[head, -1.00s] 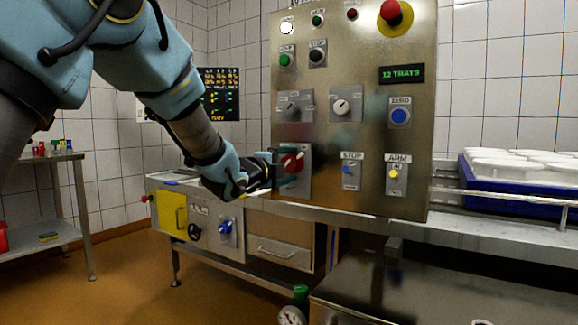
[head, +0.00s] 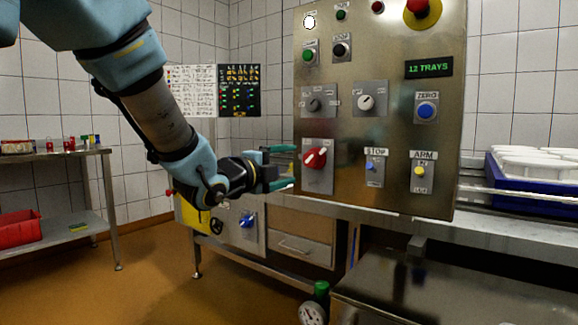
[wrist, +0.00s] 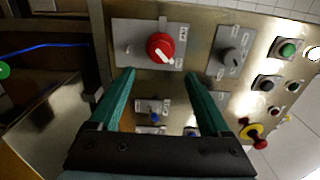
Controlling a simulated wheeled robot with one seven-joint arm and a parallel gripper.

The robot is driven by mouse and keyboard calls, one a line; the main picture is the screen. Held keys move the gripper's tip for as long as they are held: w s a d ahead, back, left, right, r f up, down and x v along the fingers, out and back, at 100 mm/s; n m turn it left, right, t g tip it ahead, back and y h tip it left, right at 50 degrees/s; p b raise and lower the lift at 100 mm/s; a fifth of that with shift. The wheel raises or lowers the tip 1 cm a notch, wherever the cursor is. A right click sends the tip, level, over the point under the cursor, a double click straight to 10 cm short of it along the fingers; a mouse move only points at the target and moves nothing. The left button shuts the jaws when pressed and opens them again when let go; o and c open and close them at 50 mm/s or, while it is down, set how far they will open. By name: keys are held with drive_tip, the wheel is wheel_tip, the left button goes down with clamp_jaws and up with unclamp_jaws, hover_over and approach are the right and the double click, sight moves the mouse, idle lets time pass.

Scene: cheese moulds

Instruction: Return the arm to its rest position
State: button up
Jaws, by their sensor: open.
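My gripper (head: 291,167) is open and empty, at the end of my arm, which reaches in from the upper left in the head view. Its two teal fingers point at the steel control panel (head: 385,140). The fingertips are just left of the red rotary switch (head: 315,158), with a small gap. In the wrist view, the open fingers of my gripper (wrist: 158,75) show with nothing between them. The red switch (wrist: 160,47) lies beyond the fingertips, its white mark tilted.
The panel carries several buttons and knobs, a red emergency stop (head: 422,10) and a display (head: 429,67) reading "12 TRAYS". A blue crate (head: 520,182) with white moulds stands right. A steel side table (head: 60,158) stands left. A gauge (head: 313,312) is below.

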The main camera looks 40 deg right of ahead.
idle(0.3)
drive_tip(key=w+a+f+n+t+y, duration=0.1)
drive_tip(key=w+a+f+n+y, duration=0.35)
drive_tip(key=a, duration=0.35)
drive_tip(key=w+a+f+n+t+y, duration=0.25)
drive_tip(key=w+a+f+n, duration=0.3)
drive_tip(key=a, duration=0.35)
drive_tip(key=w+a+f+n+t+y, duration=0.1)
drive_tip(key=w+a+f+n+y, duration=0.4)
drive_tip(key=a, duration=0.3)
drive_tip(key=s+a+f+n+g+y, duration=0.25)
drive_tip(key=s+a+n, duration=0.2)
drive_tip(key=a, duration=0.35)
drive_tip(key=s+a+f+n+g+y, duration=0.1)
drive_tip(key=s+a+f+n+g, duration=0.1)
drive_tip(key=s+a+f+n, duration=0.35)
drive_tip(key=s+a+f+n+g+y, duration=0.25)
drive_tip(key=a+n, duration=0.35)
drive_tip(key=a, duration=0.4)
wheel_tip(320, 180, up, 29)
drive_tip(key=s+n+p, duration=0.1)
drive_tip(key=p, duration=2.7)
drive_tip(key=shift+s+a+h, duration=0.35)
drive_tip(key=shift+h, duration=0.05)
